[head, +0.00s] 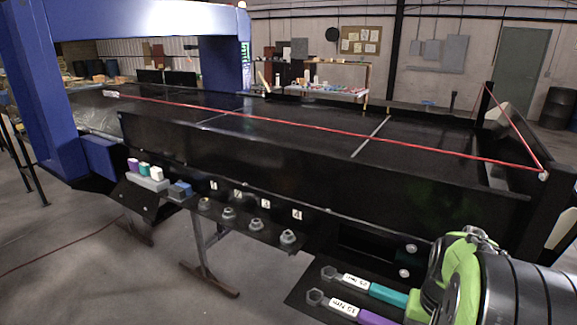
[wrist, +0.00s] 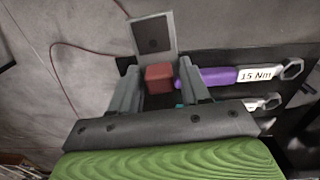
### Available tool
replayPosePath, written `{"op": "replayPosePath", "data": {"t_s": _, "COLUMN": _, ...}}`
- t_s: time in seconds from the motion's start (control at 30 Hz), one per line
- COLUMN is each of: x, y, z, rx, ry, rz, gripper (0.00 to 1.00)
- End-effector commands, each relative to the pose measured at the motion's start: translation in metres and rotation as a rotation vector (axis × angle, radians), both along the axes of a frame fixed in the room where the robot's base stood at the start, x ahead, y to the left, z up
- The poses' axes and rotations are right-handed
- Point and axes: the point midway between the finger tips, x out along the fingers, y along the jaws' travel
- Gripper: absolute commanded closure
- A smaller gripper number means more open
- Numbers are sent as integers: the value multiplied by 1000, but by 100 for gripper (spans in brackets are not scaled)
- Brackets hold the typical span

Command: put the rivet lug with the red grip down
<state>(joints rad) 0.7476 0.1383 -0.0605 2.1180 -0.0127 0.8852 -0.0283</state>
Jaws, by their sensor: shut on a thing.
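The rivet lug shows in the wrist view as a red grip (wrist: 159,77) with a grey plate (wrist: 136,42) beyond it that has a dark square in its middle. My gripper (wrist: 161,86) is shut on the red grip, one finger on each side. How far the lug is from the surface behind it is hard to tell. In the head view, my green and black wrist fills the lower right corner, and the lug and fingertips are hidden.
A purple-handled wrench (head: 372,317) and a teal-handled wrench (head: 388,294) lie on a dark shelf beside my gripper. A ledge (head: 270,225) with several numbered bolts runs along the black conveyor (head: 300,165). Purple, teal and white pieces stand on a grey block (head: 150,184) at left.

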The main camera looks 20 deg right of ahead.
Motion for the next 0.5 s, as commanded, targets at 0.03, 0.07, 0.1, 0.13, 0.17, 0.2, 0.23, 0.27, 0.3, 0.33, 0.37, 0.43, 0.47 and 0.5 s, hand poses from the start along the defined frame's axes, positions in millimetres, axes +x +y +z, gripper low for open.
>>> {"op": "replayPosePath", "data": {"t_s": 0.03, "x": 7, "y": 8, "z": -5, "rx": 2, "ry": 2, "rz": 29, "gripper": 95}}
{"op": "replayPosePath", "data": {"t_s": 0.07, "x": 10, "y": 12, "z": -7, "rx": 2, "ry": 2, "rz": 44, "gripper": 95}}
{"op": "replayPosePath", "data": {"t_s": 0.1, "x": 15, "y": 18, "z": -11, "rx": 3, "ry": 2, "rz": 65, "gripper": 95}}
{"op": "replayPosePath", "data": {"t_s": 0.13, "x": 20, "y": 23, "z": -14, "rx": 3, "ry": 2, "rz": 83, "gripper": 95}}
{"op": "replayPosePath", "data": {"t_s": 0.17, "x": 25, "y": 29, "z": -17, "rx": 3, "ry": 2, "rz": 104, "gripper": 95}}
{"op": "replayPosePath", "data": {"t_s": 0.2, "x": 31, "y": 36, "z": -21, "rx": 3, "ry": 2, "rz": 130, "gripper": 95}}
{"op": "replayPosePath", "data": {"t_s": 0.23, "x": 36, "y": 42, "z": -25, "rx": 3, "ry": 2, "rz": 148, "gripper": 95}}
{"op": "replayPosePath", "data": {"t_s": 0.27, "x": 42, "y": 48, "z": -29, "rx": 4, "ry": 3, "rz": 173, "gripper": 95}}
{"op": "replayPosePath", "data": {"t_s": 0.3, "x": 49, "y": 57, "z": -34, "rx": 3, "ry": 3, "rz": 204, "gripper": 95}}
{"op": "replayPosePath", "data": {"t_s": 0.33, "x": 55, "y": 64, "z": -38, "rx": 3, "ry": 3, "rz": 229, "gripper": 95}}
{"op": "replayPosePath", "data": {"t_s": 0.37, "x": 62, "y": 71, "z": -43, "rx": 3, "ry": 4, "rz": 256, "gripper": 95}}
{"op": "replayPosePath", "data": {"t_s": 0.43, "x": 79, "y": 90, "z": -54, "rx": 3, "ry": 4, "rz": 322, "gripper": 95}}
{"op": "replayPosePath", "data": {"t_s": 0.47, "x": 86, "y": 99, "z": -59, "rx": 4, "ry": 5, "rz": 353, "gripper": 95}}
{"op": "replayPosePath", "data": {"t_s": 0.5, "x": 97, "y": 111, "z": -67, "rx": 5, "ry": 5, "rz": 397, "gripper": 95}}
